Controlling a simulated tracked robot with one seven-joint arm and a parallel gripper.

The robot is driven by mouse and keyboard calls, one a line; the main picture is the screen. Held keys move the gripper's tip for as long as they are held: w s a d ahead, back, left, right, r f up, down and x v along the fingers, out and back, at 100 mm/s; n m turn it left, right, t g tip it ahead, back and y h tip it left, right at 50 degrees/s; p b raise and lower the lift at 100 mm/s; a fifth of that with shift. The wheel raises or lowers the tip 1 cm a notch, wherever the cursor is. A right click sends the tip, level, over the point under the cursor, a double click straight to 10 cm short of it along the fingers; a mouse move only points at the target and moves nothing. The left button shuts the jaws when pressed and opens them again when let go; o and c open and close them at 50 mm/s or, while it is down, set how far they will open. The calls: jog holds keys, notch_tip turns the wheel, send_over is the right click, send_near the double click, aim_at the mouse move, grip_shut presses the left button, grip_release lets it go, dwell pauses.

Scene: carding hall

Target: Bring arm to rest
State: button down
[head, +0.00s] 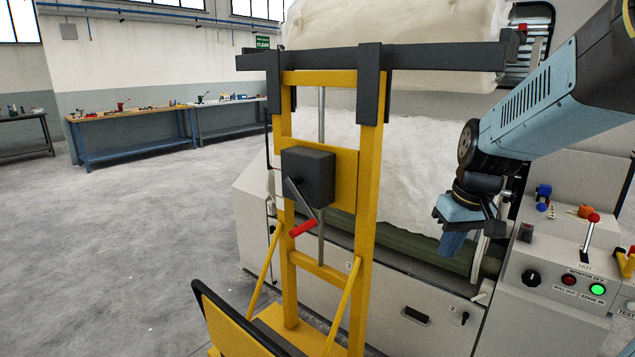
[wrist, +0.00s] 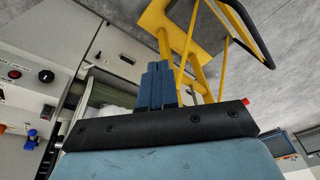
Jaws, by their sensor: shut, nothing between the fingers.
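My arm reaches in from the upper right in the head view, and my gripper (head: 455,243) hangs from it, pointing down. Its blue fingers are together and hold nothing. In the wrist view the shut fingers (wrist: 158,82) stand up from the dark gripper body. In the head view the gripper is in front of the carding machine, to the right of the yellow lift stand and left of the control panel. It appears apart from both, though its exact depth is hard to tell.
The yellow lift stand (head: 368,190) has a red-handled crank (head: 302,228) and carries a dark crossbar. White fibre (head: 405,165) fills the machine behind. A control panel (head: 560,275) with a red-knobbed lever (head: 592,225) is at right. Workbenches (head: 130,118) stand far left; the floor between is clear.

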jog(key=s+a+r+m+t, duration=0.2)
jog(key=s+r, duration=0.4)
jog(key=s, duration=0.5)
jog(key=shift+r+t+h, duration=0.4)
jog(key=shift+t, duration=0.3)
